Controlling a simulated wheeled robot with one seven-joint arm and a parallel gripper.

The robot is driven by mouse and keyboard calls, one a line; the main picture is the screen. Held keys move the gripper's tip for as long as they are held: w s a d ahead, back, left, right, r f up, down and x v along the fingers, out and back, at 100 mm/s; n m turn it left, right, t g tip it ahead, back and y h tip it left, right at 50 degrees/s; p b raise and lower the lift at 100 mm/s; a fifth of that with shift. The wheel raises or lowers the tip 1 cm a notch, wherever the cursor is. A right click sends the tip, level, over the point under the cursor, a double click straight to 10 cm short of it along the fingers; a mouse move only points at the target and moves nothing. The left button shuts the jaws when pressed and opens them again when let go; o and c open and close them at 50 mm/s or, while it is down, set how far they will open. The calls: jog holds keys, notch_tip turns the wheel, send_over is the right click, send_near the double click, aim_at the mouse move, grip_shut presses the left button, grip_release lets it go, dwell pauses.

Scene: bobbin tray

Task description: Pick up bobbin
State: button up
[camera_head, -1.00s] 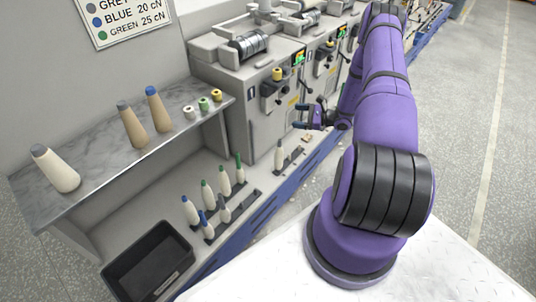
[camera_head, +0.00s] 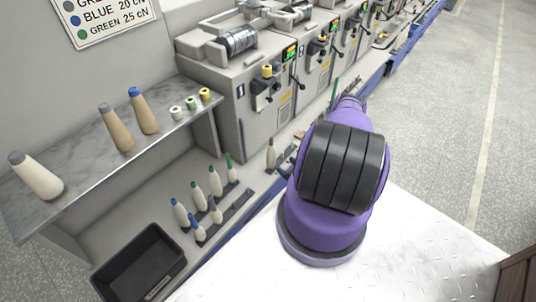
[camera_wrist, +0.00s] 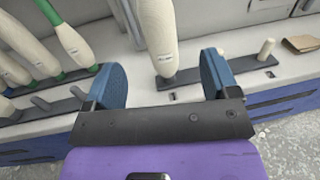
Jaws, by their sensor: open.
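A single cream bobbin (camera_head: 271,153) stands apart on a peg rail at the front of the machines. In the wrist view a cream bobbin (camera_wrist: 158,35) stands on a dark peg strip, its top out of the frame. My gripper (camera_wrist: 160,66) is open, its two blue fingers spread on either side of the bobbin's lower part in the picture, with nothing held. I cannot tell how far apart in depth they are. In the head view my purple arm hides most of the gripper. Several bobbins with green, blue and grey tips (camera_head: 214,180) stand on peg strips to the left.
A black bin (camera_head: 140,262) sits at the lower left. Cones and small spools stand on the grey shelf (camera_head: 75,165). Winding machines (camera_head: 250,100) rise behind the bobbins.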

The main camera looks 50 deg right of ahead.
aim_at(271, 154)
jog(key=w, duration=1)
jog(key=shift+w+d+r, duration=0.1)
jog(key=shift+w+d, duration=0.1)
jog(key=c, duration=1)
